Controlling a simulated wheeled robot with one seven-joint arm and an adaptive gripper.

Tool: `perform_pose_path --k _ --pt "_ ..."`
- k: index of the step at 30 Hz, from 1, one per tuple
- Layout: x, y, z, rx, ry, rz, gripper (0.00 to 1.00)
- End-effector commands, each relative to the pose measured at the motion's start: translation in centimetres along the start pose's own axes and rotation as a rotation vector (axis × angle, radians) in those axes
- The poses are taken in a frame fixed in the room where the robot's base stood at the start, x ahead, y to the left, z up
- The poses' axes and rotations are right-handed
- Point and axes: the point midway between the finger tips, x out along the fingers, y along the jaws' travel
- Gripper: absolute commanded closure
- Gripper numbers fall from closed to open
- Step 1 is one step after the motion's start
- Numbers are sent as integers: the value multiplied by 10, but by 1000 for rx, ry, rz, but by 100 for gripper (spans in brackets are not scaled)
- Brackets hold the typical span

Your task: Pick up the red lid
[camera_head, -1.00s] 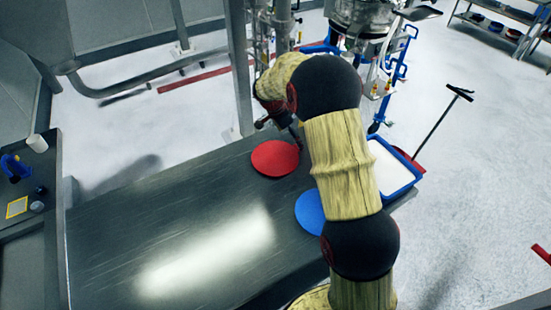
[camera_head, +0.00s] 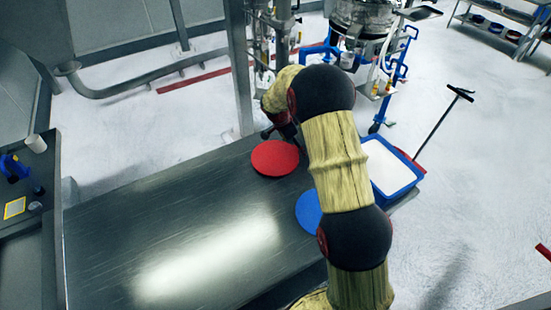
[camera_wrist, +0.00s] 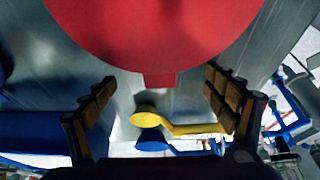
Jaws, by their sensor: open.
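The red lid (camera_head: 275,158) lies flat on the dark metal table, near its far edge. In the wrist view the red lid (camera_wrist: 155,30) fills the top, with a small red tab pointing toward my gripper. My gripper (camera_wrist: 159,77) is open, one finger on each side of the tab. I cannot tell whether the fingers touch the lid; nothing is held. In the head view my gripper is at the lid's far right side, partly hidden by my arm.
A blue lid (camera_head: 308,208) lies on the table, partly behind my arm. A blue tray (camera_head: 408,187) with white content is to the right. A yellow scoop (camera_wrist: 147,112) and a blue scoop (camera_wrist: 150,139) show below the tab in the wrist view. The table's left part (camera_head: 120,230) is clear.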

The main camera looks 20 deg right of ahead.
Motion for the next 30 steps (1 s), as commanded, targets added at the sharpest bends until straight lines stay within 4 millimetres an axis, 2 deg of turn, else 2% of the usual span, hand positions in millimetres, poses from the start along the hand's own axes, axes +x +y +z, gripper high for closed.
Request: perform_pose_path --k 30 --pt "2 2 1 -2 -1 5 75"
